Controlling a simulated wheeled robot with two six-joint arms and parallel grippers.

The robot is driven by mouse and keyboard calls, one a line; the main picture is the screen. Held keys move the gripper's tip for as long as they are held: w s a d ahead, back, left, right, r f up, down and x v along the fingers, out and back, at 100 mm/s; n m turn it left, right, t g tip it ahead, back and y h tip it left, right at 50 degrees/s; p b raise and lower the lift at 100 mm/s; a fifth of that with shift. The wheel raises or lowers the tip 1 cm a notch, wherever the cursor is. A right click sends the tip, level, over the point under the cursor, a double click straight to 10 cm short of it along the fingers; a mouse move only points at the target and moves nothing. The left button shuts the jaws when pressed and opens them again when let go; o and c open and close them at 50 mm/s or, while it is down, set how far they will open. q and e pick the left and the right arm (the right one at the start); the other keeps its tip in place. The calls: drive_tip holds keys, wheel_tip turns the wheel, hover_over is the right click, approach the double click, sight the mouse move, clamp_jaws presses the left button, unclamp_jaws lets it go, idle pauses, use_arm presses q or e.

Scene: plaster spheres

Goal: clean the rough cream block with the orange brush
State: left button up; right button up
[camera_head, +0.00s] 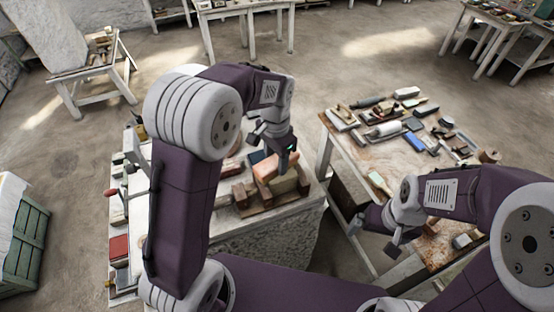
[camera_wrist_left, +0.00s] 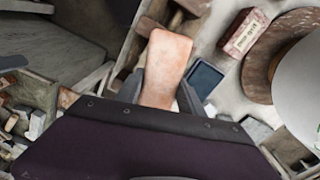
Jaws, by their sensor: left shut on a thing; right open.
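The orange brush (camera_head: 265,168) is in my left gripper (camera_head: 277,158), above the workbench; its orange back fills the middle of the left wrist view (camera_wrist_left: 168,62). The left gripper (camera_wrist_left: 162,92) is shut on it, a finger on either side. The cream block (camera_head: 284,185) sits on a wooden board just below and beside the brush, between brown wooden blocks. The brush overlaps the block in the head view; I cannot tell whether they touch. The brush's underside is hidden. My right gripper (camera_head: 378,238) is open and empty beside the right table.
Brown wooden blocks (camera_head: 240,196) flank the cream block. A dark blue item (camera_wrist_left: 205,77) lies close to the brush. The right table (camera_head: 345,147) carries many tools and blocks. A green crate (camera_head: 25,240) stands at far left. Open floor lies behind the benches.

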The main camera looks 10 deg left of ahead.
sight(265, 167)
use_arm(q)
drive_tip(key=shift+s+a+r, duration=0.55)
drive_tip(key=shift+s+a, duration=0.05)
drive_tip(key=shift+s, duration=0.15)
drive_tip(key=shift+w+f, duration=0.15)
drive_tip(key=shift+f, duration=0.1)
drive_tip(key=shift+f+b, duration=0.3)
drive_tip(key=shift+f, duration=0.2)
drive_tip(key=shift+s+a+r, duration=0.1)
drive_tip(key=shift+s+a, duration=0.2)
drive_tip(key=shift+s, duration=0.2)
drive_tip(key=shift+s+a, duration=0.4)
